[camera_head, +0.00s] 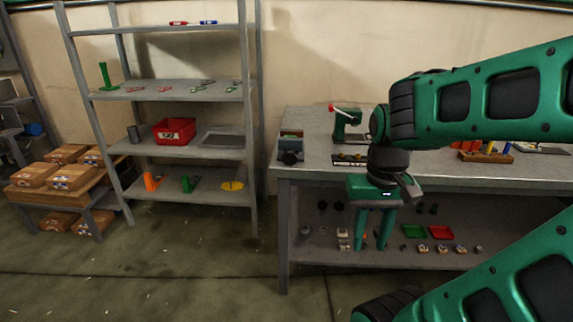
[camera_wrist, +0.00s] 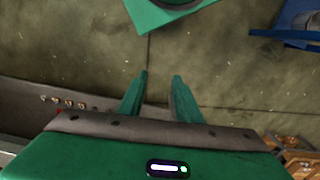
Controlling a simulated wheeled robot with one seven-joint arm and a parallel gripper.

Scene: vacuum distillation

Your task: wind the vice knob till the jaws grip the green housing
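A small dark grey vice (camera_head: 290,151) sits at the left front corner of the grey workbench, with a dark round knob on its front. Something greenish-brown shows at the top of the vice; it is too small to tell whether this is the green housing or how the jaws stand to it. My gripper (camera_head: 374,243) hangs pointing down in front of the bench, right of the vice and lower than the bench top. Its two green fingers are apart with nothing between them. In the wrist view my gripper (camera_wrist: 160,77) is over bare floor, and no vice shows there.
The workbench (camera_head: 300,174) also carries a green press with a red-tipped lever (camera_head: 347,124) and a wooden block with tools (camera_head: 485,153). Its lower shelf holds small parts, a green tray (camera_head: 414,231) and a red tray (camera_head: 441,232). A shelf rack (camera_head: 170,90) stands left; floor between is clear.

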